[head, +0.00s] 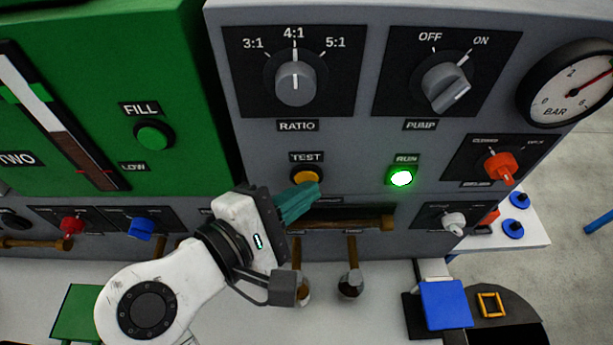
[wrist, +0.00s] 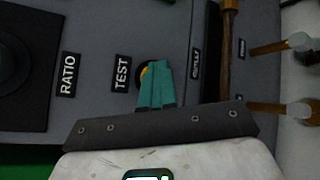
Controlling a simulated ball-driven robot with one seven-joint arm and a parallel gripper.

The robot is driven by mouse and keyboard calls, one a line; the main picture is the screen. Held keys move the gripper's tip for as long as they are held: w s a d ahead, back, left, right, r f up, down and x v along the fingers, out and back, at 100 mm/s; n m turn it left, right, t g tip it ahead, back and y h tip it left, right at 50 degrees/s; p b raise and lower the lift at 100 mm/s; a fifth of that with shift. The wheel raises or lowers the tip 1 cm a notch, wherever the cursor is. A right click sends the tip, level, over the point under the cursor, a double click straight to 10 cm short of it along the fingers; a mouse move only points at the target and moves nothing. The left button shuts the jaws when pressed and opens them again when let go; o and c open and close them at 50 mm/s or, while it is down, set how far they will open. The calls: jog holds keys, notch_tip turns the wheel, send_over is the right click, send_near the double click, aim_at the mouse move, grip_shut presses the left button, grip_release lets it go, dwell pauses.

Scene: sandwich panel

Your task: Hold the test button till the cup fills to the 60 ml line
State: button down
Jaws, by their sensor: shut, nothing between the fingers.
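The TEST button (head: 303,177) is orange in a dark ring on the grey panel, under its label. My gripper (head: 314,189) has teal fingers closed together with nothing between them. Their tips overlap the button's lower right edge in the head view. In the wrist view the fingers (wrist: 155,84) cover much of the button (wrist: 145,74); I cannot tell whether they press it. Below the panel, two small cups hang or stand under brown spouts: one with amber-brown content (head: 304,289), partly behind my gripper, and a dark one (head: 350,284). No 60 ml line is readable.
The green RUN lamp (head: 401,177) is lit. The PUMP knob (head: 446,87) points towards ON and the RATIO knob (head: 295,83) at 4:1. A blue block (head: 445,304) stands at lower right.

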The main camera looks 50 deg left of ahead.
jog(key=shift+s+d, duration=0.1)
dwell(0.6)
jog(key=shift+s+d+p, duration=0.45)
jog(key=shift+d+p, duration=0.05)
jog(key=shift+p, duration=0.15)
jog(key=s+d+p, duration=0.2)
jog(key=s+d, duration=0.1)
jog(key=shift+s+d, duration=0.1)
jog(key=shift+d, duration=0.3)
dwell(0.5)
